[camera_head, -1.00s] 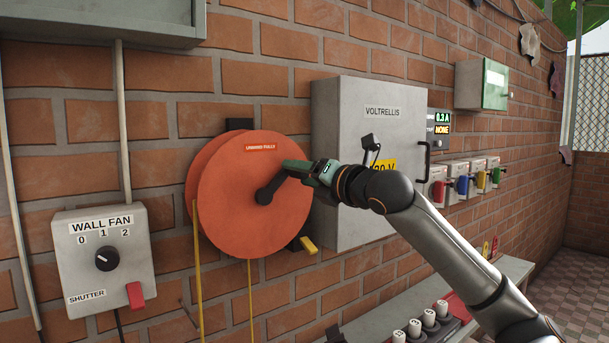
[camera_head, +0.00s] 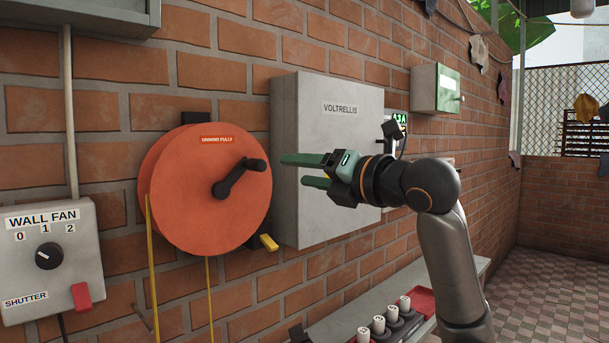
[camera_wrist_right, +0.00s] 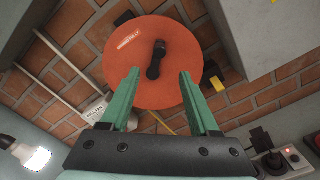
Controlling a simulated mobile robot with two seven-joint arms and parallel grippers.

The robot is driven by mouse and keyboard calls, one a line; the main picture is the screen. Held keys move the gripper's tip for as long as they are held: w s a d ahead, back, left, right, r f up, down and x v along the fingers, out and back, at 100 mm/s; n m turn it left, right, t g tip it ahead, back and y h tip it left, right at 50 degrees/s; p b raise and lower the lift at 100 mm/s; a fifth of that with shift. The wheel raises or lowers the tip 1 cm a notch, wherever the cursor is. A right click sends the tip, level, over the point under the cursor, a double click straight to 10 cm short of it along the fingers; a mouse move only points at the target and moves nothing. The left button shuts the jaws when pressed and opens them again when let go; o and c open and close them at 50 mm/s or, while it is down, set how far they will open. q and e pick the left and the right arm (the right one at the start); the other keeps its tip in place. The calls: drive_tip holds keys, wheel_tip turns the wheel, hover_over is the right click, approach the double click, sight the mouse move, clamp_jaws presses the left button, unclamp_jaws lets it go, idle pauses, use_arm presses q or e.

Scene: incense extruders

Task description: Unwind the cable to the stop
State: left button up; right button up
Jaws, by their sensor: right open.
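The orange cable reel (camera_head: 190,195) hangs on the brick wall, with a label reading "unwind fully" near its top. Its black crank handle (camera_head: 238,178) points up and to the right from the hub. Yellow cable (camera_head: 152,255) hangs down from the reel's left side, with another strand lower down. My right gripper (camera_head: 300,170) is open and empty, to the right of the handle and apart from it. In the right wrist view the reel (camera_wrist_right: 150,95) lies ahead, its handle (camera_wrist_right: 156,58) beyond and between the two green fingers. My left gripper is not in view.
A grey Voltrellis cabinet (camera_head: 290,140) stands out from the wall behind my right gripper. A wall fan box (camera_head: 45,275) with a knob and red switch is at left. A yellow lever (camera_head: 269,242) sits below the reel. A shelf with white-topped plugs (camera_head: 378,325) is below.

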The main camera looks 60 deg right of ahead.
drive_tip(key=shift+w+a+n+y+b, duration=0.9)
drive_tip(key=shift+w+a+n+b, duration=0.4)
drive_tip(key=shift+a+n+b, duration=0.9)
use_arm(q)
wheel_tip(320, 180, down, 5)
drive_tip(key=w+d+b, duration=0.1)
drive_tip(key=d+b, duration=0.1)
drive_tip(key=b, duration=0.2)
use_arm(e)
drive_tip(key=h, duration=0.1)
approach(263, 164)
drive_tip(key=shift+m, duration=0.3)
drive_tip(key=p+x, duration=0.6)
drive_tip(key=x, duration=0.3)
drive_tip(key=shift+w, duration=0.4)
drive_tip(key=shift+w+d+p, duration=0.25)
drive_tip(key=shift+w+p, duration=0.2)
drive_tip(key=shift+w, duration=0.2)
drive_tip(key=shift+w+f, duration=0.1)
drive_tip(key=shift+w, duration=0.15)
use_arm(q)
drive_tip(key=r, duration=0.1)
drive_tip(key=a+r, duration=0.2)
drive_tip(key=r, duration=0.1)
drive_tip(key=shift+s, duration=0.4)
use_arm(e)
drive_tip(key=shift+w+d, duration=0.1)
drive_tip(key=shift+w, duration=0.15)
